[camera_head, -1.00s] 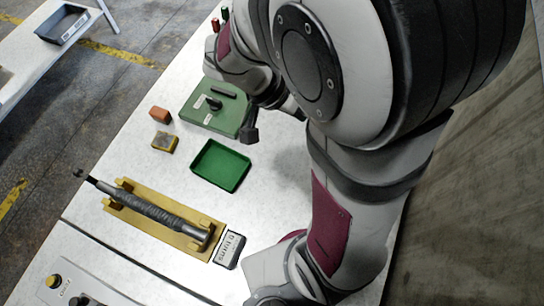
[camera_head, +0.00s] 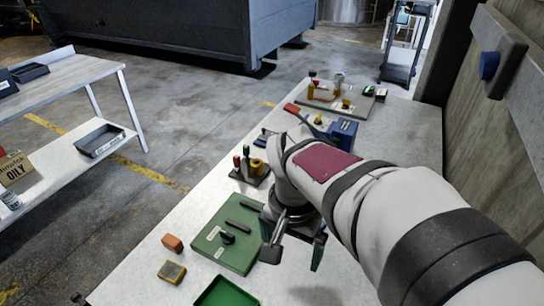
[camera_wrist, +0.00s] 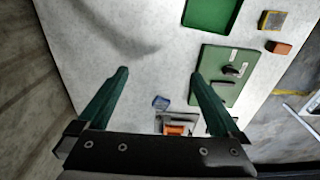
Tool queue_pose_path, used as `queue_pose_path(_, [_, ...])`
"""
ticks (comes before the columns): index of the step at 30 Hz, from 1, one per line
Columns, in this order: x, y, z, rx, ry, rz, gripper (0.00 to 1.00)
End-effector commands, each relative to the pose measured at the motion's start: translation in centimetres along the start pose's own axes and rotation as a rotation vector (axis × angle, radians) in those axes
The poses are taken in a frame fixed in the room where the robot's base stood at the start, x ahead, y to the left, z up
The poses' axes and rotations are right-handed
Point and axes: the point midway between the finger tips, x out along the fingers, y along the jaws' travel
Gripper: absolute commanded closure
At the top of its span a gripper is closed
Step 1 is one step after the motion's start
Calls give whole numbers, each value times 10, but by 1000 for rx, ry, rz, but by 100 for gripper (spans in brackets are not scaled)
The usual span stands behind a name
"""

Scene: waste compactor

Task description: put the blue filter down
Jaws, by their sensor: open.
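My gripper (camera_wrist: 160,72) is open, its two green fingers spread wide with nothing between the tips. A small blue block with a pale face (camera_wrist: 160,102), which looks like the blue filter, appears to rest on the white table beyond the fingers in the wrist view. It is apart from both fingers. In the head view my gripper (camera_head: 293,258) points down over the table, just right of the green board (camera_head: 225,258). I cannot make out the small blue block there; my arm seems to cover it.
A green tray (camera_head: 228,292), a reddish block (camera_head: 172,243) and a yellow-grey block (camera_head: 172,271) lie near the board. A holder with coloured pieces (camera_head: 250,170) and a blue box (camera_head: 342,132) stand farther back. The table right of my gripper looks clear.

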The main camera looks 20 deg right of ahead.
Motion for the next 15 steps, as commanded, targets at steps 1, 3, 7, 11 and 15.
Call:
queue_pose_path(1, [12,-12,-43,76,38,30,0])
queue_pose_path(3, [32,-26,-102,185,108,55,0])
queue_pose_path(7, [69,-38,-176,322,201,70,0])
queue_pose_path(11, [90,-40,-203,373,237,71,0])
queue_pose_path(15, [125,-36,-211,377,237,73,0])
